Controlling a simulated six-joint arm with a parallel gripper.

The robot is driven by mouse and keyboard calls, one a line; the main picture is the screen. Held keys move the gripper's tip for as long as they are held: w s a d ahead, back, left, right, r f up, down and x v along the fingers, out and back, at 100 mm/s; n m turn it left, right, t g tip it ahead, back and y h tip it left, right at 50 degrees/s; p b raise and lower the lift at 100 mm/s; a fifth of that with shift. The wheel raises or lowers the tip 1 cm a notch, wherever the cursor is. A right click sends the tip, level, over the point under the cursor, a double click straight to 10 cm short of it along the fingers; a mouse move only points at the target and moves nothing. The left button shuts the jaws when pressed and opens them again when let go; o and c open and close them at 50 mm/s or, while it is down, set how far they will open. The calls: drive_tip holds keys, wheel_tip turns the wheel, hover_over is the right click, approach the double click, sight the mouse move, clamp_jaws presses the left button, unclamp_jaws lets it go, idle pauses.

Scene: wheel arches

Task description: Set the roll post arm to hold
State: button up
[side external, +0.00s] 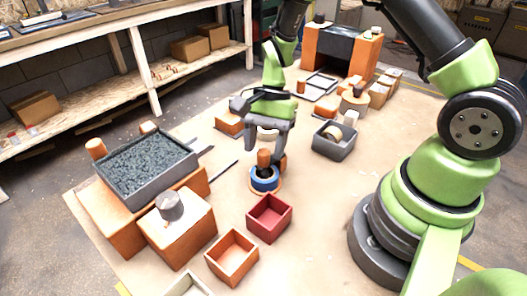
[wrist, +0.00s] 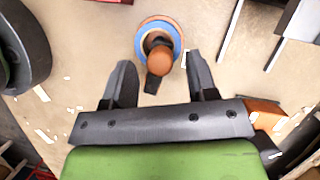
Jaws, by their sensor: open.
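What looks like the roll post (side external: 265,180) stands on the board near the middle of the side external view. It has a blue ring on an orange round base and shows from above in the wrist view (wrist: 144,41). An orange knob (wrist: 160,60) with a short black piece (wrist: 152,84) rises from it, leaning toward the bottom of the wrist view. I take this as the arm; its setting cannot be read. My gripper (side external: 265,152) is open above the post. In the wrist view the knob appears between the fingertips; contact cannot be told.
A red open box (side external: 269,232) and an orange open box (side external: 232,272) stand in front of the post. A gravel-filled grey tray (side external: 158,200) sits on a wooden block at left. A grey bin (side external: 333,152) stands behind right. Board right of the post is clear.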

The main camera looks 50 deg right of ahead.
drive_tip(key=shift+x, duration=1)
drive_tip(key=shift+c, duration=0.5)
drive_tip(key=c, duration=0.8)
drive_tip(key=shift+o, duration=0.2)
drive_tip(key=shift+s+n+g, duration=0.4)
drive_tip(key=shift+n, duration=0.6)
drive_tip(key=o, duration=0.9)
drive_tip(key=shift+c, duration=0.2)
